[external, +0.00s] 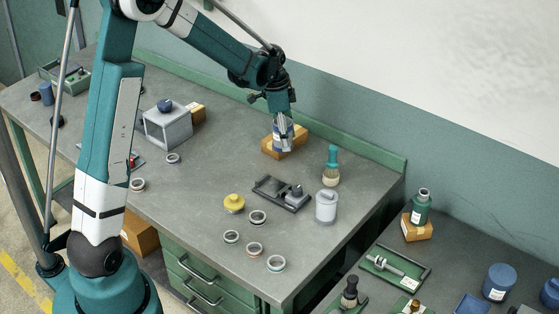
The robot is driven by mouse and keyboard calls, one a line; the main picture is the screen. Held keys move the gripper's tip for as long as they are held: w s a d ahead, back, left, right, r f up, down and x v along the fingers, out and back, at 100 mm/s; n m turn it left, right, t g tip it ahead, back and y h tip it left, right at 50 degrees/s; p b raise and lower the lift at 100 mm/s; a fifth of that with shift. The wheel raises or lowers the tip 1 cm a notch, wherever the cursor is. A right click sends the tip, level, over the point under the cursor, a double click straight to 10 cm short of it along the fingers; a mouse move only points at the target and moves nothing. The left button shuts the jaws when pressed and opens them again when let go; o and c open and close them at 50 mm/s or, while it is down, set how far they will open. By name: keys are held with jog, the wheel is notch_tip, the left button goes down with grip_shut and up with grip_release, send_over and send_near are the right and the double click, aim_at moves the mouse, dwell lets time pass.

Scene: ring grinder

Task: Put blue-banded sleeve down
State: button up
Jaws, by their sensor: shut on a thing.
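My gripper (285,147) points down in front of the cardboard box at the back of the bench. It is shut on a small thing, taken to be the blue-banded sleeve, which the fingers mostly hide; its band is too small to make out. Something blue and white shows around the fingers, and I cannot tell whether it is held or stands on the box behind. Several other banded sleeves lie flat on the bench, such as a dark-banded one (258,217) and an orange-brown one (254,249) near the front edge.
The cardboard box (299,142) is behind my gripper. A dark tray (268,191), a yellow knobbed piece (234,203), a pale canister (326,207) and a teal-handled brush (332,166) stand nearby. A grey block (168,128) is to the left. Bench surface (215,160) between is clear.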

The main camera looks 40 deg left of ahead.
jog(key=s+a, duration=0.5)
jog(key=a, duration=0.5)
jog(key=n+p, duration=0.1)
jog(key=p, duration=0.1)
send_over(155, 172)
jog(key=shift+s+a+r, duration=0.15)
jog(key=shift+s+a, duration=0.1)
jog(key=shift+b, duration=0.3)
jog(key=shift+f, duration=2.95)
jog(key=shift+f, duration=2.05)
jog(key=shift+f+b, duration=0.15)
jog(key=shift+b, duration=0.2)
